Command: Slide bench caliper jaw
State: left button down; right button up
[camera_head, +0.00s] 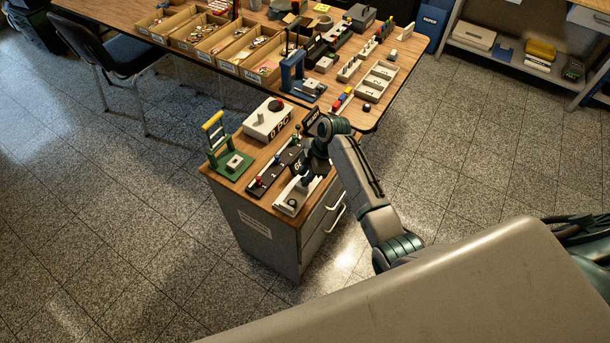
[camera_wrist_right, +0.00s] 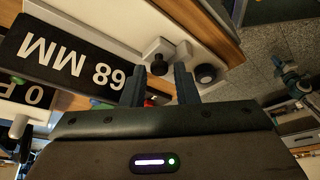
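The bench caliper (camera_head: 284,209) is a pale device at the front right corner of the small cabinet, partly hidden by my right arm. In the right wrist view its dark display (camera_wrist_right: 68,62) reads "68 MM", upside down. A white jaw block with a black knob (camera_wrist_right: 159,66) shows beyond my right gripper (camera_wrist_right: 160,84). The two fingers are apart, with the knob seen between their tips; I cannot tell whether they touch it. In the head view my right gripper (camera_head: 307,178) is low over the caliper. My left gripper is out of view.
A green press (camera_head: 230,164), a white box with a "0 PC" display (camera_head: 267,121) and a dark strip with knobs (camera_head: 273,168) crowd the cabinet top (camera_head: 222,182). Behind is a long table with cardboard bins (camera_head: 240,54) and a blue stand (camera_head: 300,88).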

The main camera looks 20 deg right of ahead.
jog(key=shift+o, duration=0.9)
jog(key=shift+d, duration=0.1)
jog(key=shift+d+r, duration=0.1)
jog(key=shift+r, duration=0.1)
jog(key=b+v, duration=0.2)
jog(key=v, duration=0.8)
jog(key=shift+b, duration=0.3)
jog(key=shift+r, duration=0.1)
